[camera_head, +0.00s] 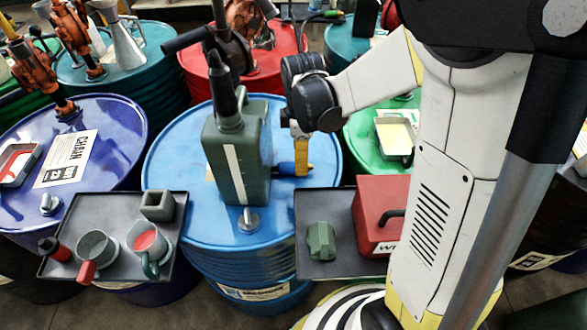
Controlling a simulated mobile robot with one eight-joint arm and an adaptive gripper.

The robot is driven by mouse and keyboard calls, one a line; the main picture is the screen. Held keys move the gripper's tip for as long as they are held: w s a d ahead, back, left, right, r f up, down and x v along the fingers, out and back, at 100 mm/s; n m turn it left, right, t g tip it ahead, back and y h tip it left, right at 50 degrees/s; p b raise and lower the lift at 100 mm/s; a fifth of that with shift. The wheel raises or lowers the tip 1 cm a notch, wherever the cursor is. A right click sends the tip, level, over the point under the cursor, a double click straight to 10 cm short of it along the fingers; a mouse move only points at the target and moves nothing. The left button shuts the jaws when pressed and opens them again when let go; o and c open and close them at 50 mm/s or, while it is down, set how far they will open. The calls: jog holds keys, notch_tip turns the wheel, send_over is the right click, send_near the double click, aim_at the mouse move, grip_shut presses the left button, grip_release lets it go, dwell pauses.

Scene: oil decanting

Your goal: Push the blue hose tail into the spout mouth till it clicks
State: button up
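My gripper (302,166) is over the blue drum, just right of the green can (240,150). Its yellow fingers point down and are shut on a short blue piece, which looks like the blue hose tail (286,168). The tail lies roughly level, its left end close to the can's right side; I cannot tell if they touch. The can stands upright on the drum, with a dark spout (228,100) rising from its top. The spout's mouth is not clearly visible from here.
The blue drum (180,150) carries the can and a small metal cap. A grey tray (75,210) with mugs is at left front. Another tray (325,265) holds a green block (321,241) and a red box (380,212). A pump (225,50) stands behind the can.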

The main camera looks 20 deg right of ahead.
jog(key=f+b, duration=0.3)
jog(key=f, duration=0.2)
jog(key=shift+w+f, duration=0.15)
jog(key=shift+w, duration=0.05)
jog(key=c, duration=1.2)
